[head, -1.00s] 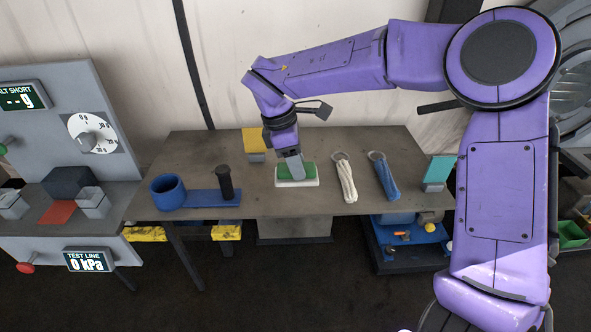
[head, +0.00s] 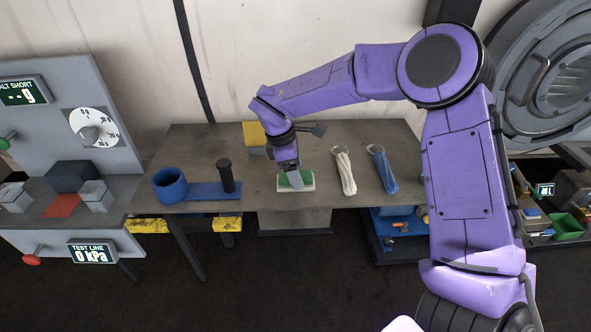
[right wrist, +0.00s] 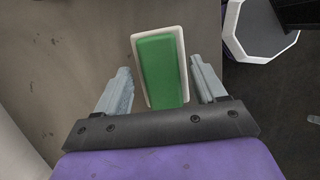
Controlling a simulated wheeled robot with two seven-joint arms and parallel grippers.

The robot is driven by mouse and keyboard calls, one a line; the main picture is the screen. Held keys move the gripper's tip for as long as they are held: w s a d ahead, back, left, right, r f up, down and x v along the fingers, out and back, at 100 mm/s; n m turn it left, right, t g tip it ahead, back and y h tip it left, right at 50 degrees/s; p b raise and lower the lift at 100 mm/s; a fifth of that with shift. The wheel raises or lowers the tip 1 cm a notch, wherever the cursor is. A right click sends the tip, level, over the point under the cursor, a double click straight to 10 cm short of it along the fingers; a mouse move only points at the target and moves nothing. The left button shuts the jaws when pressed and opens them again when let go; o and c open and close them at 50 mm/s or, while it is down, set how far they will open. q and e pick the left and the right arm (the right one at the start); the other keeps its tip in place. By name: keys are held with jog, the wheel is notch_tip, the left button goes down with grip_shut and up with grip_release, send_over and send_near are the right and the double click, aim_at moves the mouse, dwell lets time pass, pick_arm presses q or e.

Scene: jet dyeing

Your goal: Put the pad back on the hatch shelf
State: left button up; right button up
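The pad, a green block on a white base (head: 305,183), lies flat on the grey table (head: 225,150). In the right wrist view the pad (right wrist: 161,68) sits between the two grey fingers of my right gripper (right wrist: 163,88). The fingers are open, with a gap on each side of the pad. In the head view my right gripper (head: 290,177) points down over the pad and hides part of it. My left gripper is not in view. I cannot tell which surface is the hatch shelf.
Right of the pad lie a white-stranded bundle (head: 345,172) and a blue one (head: 384,172). Left are a blue cup (head: 170,187) and a black upright handle (head: 226,175) on a blue plate. A yellow block (head: 254,134) stands behind. A large round metal door (head: 560,85) is at far right.

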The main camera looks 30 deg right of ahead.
aim_at(283, 175)
jog(key=shift+r, duration=0.15)
jog(key=shift+r, duration=0.3)
jog(key=b+v, duration=0.1)
jog(key=v, duration=1)
jog(key=shift+r, duration=0.25)
jog(key=shift+w, duration=0.1)
